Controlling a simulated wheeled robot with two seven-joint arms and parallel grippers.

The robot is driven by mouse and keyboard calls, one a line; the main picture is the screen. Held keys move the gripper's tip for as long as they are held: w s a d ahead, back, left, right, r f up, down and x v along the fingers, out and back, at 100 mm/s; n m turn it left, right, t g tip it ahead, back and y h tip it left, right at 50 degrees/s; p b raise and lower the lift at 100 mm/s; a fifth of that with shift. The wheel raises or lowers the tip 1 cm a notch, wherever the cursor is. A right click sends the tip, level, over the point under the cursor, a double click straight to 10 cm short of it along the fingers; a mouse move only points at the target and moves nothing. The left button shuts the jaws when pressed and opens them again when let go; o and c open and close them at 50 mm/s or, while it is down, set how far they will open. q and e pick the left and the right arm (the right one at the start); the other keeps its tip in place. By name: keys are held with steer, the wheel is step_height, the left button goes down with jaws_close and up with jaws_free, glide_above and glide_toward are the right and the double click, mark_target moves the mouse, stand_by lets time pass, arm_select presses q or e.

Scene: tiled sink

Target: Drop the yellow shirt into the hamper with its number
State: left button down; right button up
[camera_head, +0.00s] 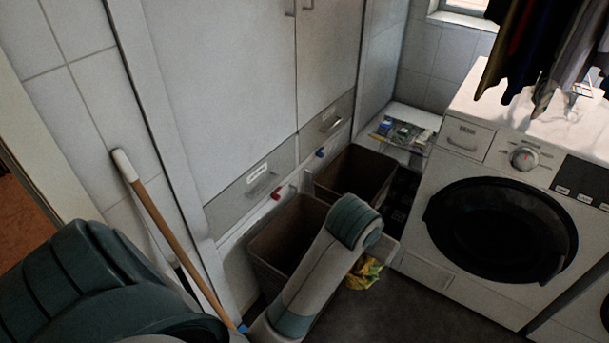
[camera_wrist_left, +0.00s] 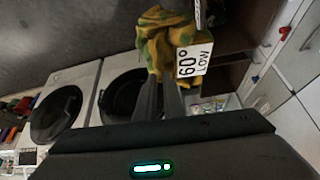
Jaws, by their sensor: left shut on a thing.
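The yellow shirt (camera_head: 363,272), patterned with green, hangs bunched just right of the near hamper in the head view. In the left wrist view the shirt (camera_wrist_left: 160,40) is between the fingertips of my left gripper (camera_wrist_left: 161,98), which is shut on it. A white tag (camera_wrist_left: 193,60) on it reads "60° LOW". The near brown hamper (camera_head: 258,262) is partly covered by my left arm. The far brown hamper (camera_head: 385,162) stands behind it. Both openings face up. I cannot read the numbers of the hampers. My right gripper is not in view.
White labels sit on the cabinet front (camera_head: 258,172) above the hampers. A washing machine (camera_head: 440,215) stands to the right, with clothes (camera_head: 535,45) hanging above it. A wooden broom handle (camera_head: 165,220) leans at the left. Dark floor (camera_head: 410,310) is clear in front.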

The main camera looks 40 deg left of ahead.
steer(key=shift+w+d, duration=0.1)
